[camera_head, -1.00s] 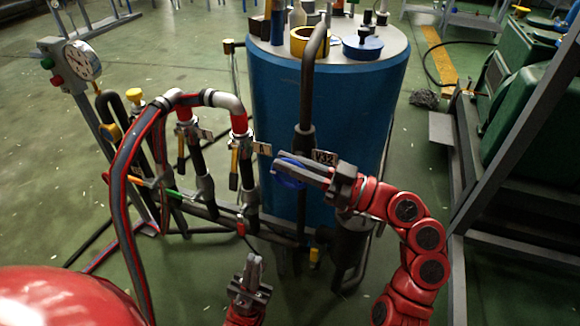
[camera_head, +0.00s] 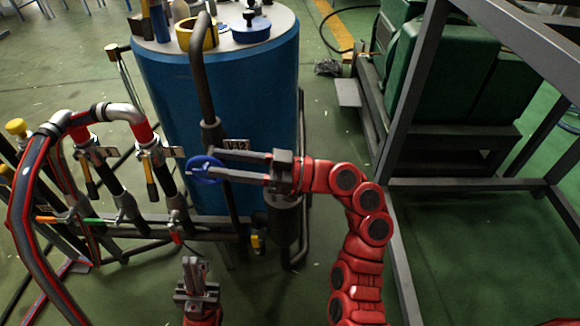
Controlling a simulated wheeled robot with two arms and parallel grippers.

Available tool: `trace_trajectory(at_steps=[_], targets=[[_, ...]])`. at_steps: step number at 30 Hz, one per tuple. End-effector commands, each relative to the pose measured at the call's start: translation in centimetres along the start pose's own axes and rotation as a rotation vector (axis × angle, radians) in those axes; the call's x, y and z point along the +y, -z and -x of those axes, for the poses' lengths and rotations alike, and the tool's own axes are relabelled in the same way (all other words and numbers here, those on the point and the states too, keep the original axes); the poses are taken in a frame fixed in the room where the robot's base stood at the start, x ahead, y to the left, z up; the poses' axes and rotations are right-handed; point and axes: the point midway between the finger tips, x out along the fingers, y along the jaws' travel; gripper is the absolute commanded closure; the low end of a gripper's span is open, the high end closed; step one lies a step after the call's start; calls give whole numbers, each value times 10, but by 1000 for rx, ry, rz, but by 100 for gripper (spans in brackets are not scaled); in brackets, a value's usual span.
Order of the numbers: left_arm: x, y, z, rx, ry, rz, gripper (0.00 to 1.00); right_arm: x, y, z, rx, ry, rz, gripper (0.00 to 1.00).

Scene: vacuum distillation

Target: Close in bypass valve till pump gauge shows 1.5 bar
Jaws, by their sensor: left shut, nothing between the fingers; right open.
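A small blue handwheel valve (camera_head: 205,169) sits on the dark vertical pipe in front of the blue tank. A tag reading like V32 (camera_head: 236,145) hangs just above it. My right gripper (camera_head: 218,164) is open, pointing left, with its two fingers reaching over the blue handwheel, one above and one across its lower part. I cannot tell whether they touch it. My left gripper (camera_head: 194,268) is shut and empty, pointing up at the lower middle, below and apart from the handwheel. The gauge seen earlier is outside the current view.
The blue tank (camera_head: 220,95) stands behind the valve. Pipes with yellow-handled valves (camera_head: 150,185) and a thick grey-red hose (camera_head: 25,200) stand at left. A grey metal frame (camera_head: 408,100) with green machines (camera_head: 450,75) is at right. Green floor (camera_head: 450,250) is open at lower right.

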Motion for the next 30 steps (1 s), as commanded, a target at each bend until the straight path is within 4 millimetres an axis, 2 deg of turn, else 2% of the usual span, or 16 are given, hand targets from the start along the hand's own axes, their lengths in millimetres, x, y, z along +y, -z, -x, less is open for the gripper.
trace_trajectory(at_steps=[3,9,15,21,30], targets=[[-1,0,-8,-6,9,2,100,2,3,34,4,-9,-4,55],[-2,-1,-15,-16,23,5,100,1,2,85,1,-6,-2,55],[-2,-2,-18,-22,30,8,100,1,2,119,0,-3,0,55],[-2,-2,-19,-25,32,9,100,0,0,132,2,0,-1,55],[-2,-2,-19,-25,32,9,100,0,0,132,1,0,-1,55]])
